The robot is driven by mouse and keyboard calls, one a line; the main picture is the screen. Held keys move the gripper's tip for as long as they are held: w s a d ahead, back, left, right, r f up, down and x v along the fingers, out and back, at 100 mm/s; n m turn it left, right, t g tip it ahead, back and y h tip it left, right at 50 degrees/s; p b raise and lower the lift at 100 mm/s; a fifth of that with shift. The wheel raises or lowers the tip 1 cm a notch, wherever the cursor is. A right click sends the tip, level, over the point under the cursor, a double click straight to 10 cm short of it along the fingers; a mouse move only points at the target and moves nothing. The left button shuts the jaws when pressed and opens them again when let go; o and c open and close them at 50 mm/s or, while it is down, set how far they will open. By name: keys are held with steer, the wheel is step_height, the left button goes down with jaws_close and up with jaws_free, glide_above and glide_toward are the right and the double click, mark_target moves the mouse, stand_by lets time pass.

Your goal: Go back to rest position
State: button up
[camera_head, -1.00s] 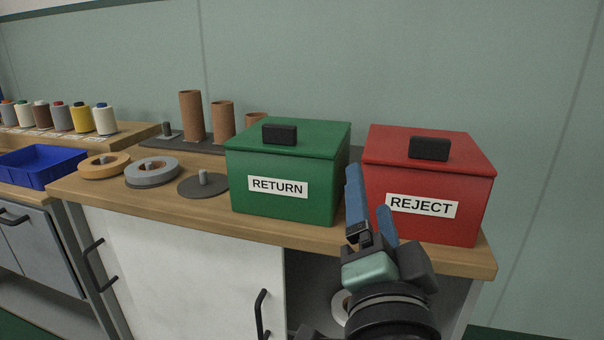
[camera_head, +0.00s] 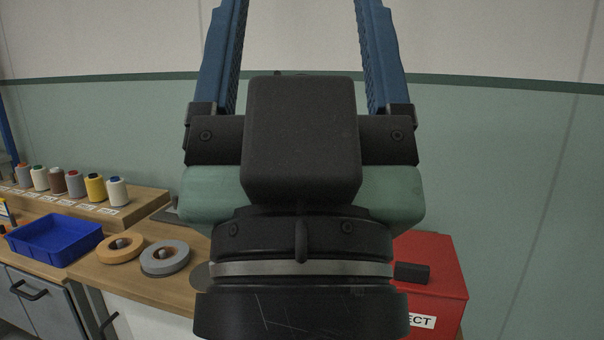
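My gripper (camera_head: 300,30) is raised close in front of the head camera and fills the middle of the view. Its two blue fingers point up and stand wide apart, with nothing between the parts that show; the fingertips run out of the top of the picture. The wrist hides most of the worktop behind it, including the place where the green RETURN box stood in the earlier view. The red REJECT box (camera_head: 447,270) shows to the right of my wrist, its lid on and its label partly covered.
A blue tray (camera_head: 55,240) stands at the left. An orange tape roll (camera_head: 107,250) and a grey tape roll (camera_head: 152,262) lie on the wooden worktop (camera_head: 95,272). Several thread spools (camera_head: 75,184) stand on a raised shelf (camera_head: 140,201). The green wall (camera_head: 520,170) is behind.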

step_height(320, 180, up, 15)
steer(key=p, duration=1.2)
steer(key=shift+p, duration=0.3)
